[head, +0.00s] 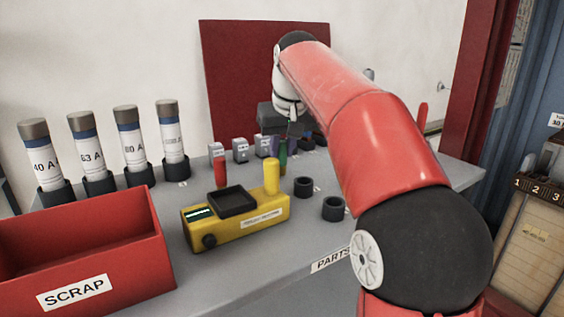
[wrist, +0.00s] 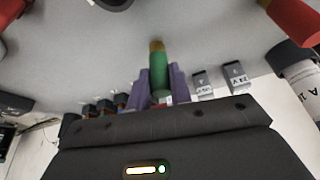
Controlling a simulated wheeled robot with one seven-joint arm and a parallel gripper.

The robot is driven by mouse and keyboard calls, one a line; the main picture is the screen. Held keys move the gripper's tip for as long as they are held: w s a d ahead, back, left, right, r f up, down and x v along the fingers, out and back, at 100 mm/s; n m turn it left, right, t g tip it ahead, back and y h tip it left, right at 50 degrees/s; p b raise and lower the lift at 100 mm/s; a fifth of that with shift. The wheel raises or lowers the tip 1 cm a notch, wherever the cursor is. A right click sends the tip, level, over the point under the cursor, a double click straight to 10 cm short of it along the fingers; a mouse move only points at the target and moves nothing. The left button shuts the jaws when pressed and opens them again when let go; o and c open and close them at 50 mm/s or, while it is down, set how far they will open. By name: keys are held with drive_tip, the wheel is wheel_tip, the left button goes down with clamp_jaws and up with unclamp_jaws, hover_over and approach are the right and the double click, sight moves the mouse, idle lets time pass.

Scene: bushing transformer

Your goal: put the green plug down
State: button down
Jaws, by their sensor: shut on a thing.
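The green plug (wrist: 159,72) is upright between the two purple fingers of my gripper (wrist: 161,84), with a brownish tip at its far end. In the head view the green plug (head: 283,157) shows as a thin strip below my gripper (head: 282,143), over the back part of the grey bench. My gripper is shut on it. I cannot tell whether the plug's lower end touches the bench. My red arm hides part of the bench to the right.
A yellow tester (head: 235,222) stands in front, with a yellow plug (head: 271,177) and a red plug (head: 220,172) by it. Small grey labelled blocks (head: 240,150) line the back. Two black rings (head: 334,208) lie right; a red scrap bin (head: 75,255) and several fuses stand left.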

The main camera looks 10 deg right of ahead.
drive_tip(key=shift+f, duration=0.25)
drive_tip(key=c, duration=1.3)
unclamp_jaws()
drive_tip(key=shift+f, duration=0.15)
drive_tip(key=shift+o, duration=0.2)
drive_tip(key=p+v, duration=0.3)
drive_tip(key=v, duration=0.9)
drive_tip(key=shift+p, duration=0.35)
